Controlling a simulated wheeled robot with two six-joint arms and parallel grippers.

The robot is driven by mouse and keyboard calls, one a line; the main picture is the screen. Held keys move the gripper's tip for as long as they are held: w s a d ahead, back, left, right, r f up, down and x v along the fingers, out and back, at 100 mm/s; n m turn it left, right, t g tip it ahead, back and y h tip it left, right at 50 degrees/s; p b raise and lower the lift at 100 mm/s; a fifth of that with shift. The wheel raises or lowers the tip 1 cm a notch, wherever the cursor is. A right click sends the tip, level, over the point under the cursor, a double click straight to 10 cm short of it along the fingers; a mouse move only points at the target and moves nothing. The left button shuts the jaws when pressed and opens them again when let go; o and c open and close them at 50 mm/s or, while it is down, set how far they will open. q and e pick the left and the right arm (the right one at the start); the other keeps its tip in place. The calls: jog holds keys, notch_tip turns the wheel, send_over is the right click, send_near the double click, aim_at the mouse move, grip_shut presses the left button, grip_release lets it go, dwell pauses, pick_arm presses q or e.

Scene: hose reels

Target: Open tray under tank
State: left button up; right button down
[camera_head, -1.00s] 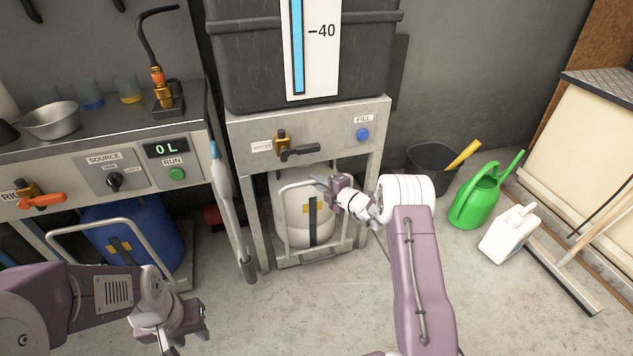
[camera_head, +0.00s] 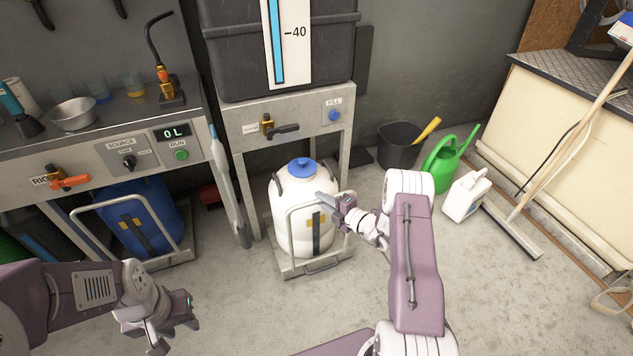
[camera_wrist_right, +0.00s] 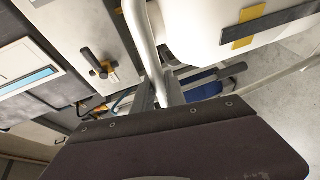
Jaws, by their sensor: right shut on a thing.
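The tray (camera_head: 312,265) stands pulled out in front of the stand under the dark tank (camera_head: 240,50). It carries a white canister (camera_head: 300,238) with a blue cap, and a tubular handle frame (camera_head: 288,222) rises at its front. My right gripper (camera_head: 328,200) is shut on the handle frame at its upper right.
A blue canister (camera_head: 135,215) on another tray stands left under the bench. A grey-white wand (camera_head: 226,180) leans between bench and stand. A black bucket (camera_head: 398,145), green watering can (camera_head: 445,160), white jug (camera_head: 465,195) and broom (camera_head: 512,230) are right. Floor in front is clear.

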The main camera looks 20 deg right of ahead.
jog(key=s+p, duration=0.3)
jog(key=s, duration=0.4)
jog(key=shift+s+d, duration=0.15)
jog(key=c, duration=1.4)
grip_release()
jog(key=shift+o, duration=0.2)
